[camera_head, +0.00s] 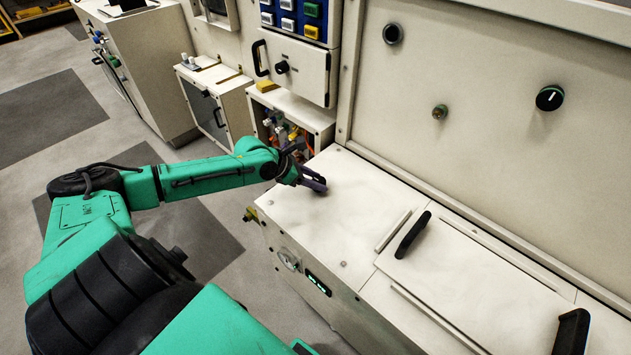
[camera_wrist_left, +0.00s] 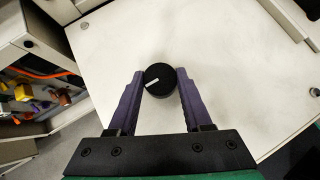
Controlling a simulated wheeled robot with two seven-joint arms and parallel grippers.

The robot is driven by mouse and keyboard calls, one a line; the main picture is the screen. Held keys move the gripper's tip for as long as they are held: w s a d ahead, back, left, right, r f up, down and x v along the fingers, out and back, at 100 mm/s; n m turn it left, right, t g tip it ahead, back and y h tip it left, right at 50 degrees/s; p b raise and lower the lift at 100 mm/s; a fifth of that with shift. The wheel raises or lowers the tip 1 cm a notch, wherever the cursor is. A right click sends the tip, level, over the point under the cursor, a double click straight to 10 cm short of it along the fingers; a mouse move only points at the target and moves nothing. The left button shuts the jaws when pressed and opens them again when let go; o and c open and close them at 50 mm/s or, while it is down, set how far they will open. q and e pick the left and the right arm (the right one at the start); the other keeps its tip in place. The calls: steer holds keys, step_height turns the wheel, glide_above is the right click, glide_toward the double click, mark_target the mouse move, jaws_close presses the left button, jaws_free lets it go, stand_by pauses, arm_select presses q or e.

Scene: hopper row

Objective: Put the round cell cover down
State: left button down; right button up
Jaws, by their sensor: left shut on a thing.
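The piece sits between the fingertips, over the white top. I cannot tell whether it touches the surface. In the head view the gripper hides it. My right gripper is not in view.
A white lid with black handles (camera_head: 411,235) lies to the right on the bench. A raised wall with a black dial (camera_head: 550,98) stands behind. An open compartment with coloured fittings (camera_head: 285,130) lies beyond the gripper. The bench top's left part is mostly clear.

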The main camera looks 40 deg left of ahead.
arm_select(q)
steer(key=shift+c, duration=1.6)
jaws_free()
steer(key=shift+f, duration=0.1)
steer(key=p+v, duration=1.2)
